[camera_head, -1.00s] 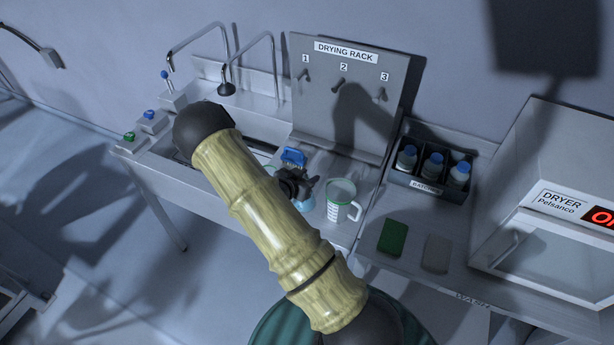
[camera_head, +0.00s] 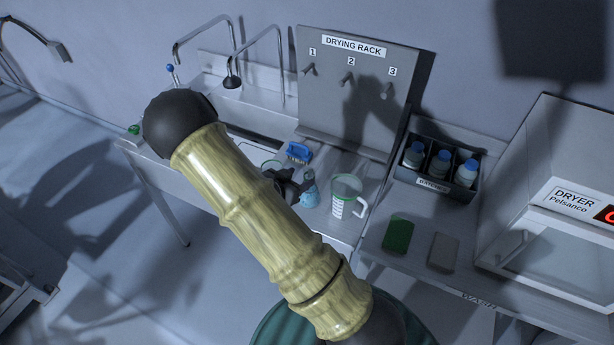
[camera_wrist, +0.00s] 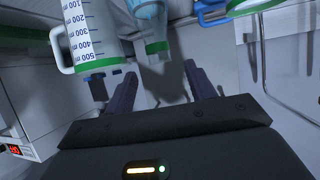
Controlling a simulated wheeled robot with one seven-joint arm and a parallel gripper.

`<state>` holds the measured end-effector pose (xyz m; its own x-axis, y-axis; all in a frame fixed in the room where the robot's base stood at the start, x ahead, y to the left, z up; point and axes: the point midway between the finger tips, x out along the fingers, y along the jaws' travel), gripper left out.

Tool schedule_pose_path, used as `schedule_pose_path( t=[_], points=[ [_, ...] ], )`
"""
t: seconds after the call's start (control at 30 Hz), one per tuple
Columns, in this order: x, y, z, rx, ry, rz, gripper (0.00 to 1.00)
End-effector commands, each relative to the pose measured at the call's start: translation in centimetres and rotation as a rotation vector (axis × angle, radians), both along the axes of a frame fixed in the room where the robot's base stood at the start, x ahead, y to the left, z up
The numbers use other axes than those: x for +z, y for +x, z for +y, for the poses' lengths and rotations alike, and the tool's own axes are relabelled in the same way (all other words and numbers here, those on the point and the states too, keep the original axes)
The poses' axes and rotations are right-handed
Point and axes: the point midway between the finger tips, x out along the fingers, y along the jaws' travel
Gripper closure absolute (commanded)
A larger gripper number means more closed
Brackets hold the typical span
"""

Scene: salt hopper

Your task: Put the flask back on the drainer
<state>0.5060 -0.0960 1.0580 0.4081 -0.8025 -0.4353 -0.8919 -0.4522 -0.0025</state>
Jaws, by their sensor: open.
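My gripper (camera_head: 290,186) is open and low over the sink bench, partly hidden behind my arm. A small vessel with light blue in it (camera_head: 310,196), perhaps the flask, stands just right of the fingers. In the wrist view a pale blue and clear vessel (camera_wrist: 157,30) with a green band lies ahead, beyond the open fingers (camera_wrist: 163,88); nothing shows gripped. A clear graduated jug (camera_head: 345,196) with a green rim and handle stands right of it and looms at upper left in the wrist view (camera_wrist: 88,30). The drying rack (camera_head: 335,110) has three numbered pegs, all bare.
A blue brush (camera_head: 298,152) lies behind the gripper. Another green-rimmed vessel (camera_head: 271,164) is mostly hidden by my arm. A bottle crate (camera_head: 433,187), green pad (camera_head: 398,235), pale pad (camera_head: 443,251) and dryer (camera_head: 560,210) stand to the right. Taps (camera_head: 232,82) rise behind the sink.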

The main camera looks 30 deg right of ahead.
Motion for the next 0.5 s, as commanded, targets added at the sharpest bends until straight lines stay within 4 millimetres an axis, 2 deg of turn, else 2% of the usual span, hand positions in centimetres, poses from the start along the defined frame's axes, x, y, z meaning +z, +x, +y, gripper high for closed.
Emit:
schedule_pose_path(
  t=[0.03, 0.2, 0.5],
  points=[
    [0.3, -0.4, 0.9, 0.004, 0.002, -0.001, 0.45],
    [1.5, -1.4, 2.8, 0.002, 0.0, -0.002, 0.45],
    [1.9, -1.8, 3.4, 0.0, -0.001, 0.001, 0.45]
  ],
)
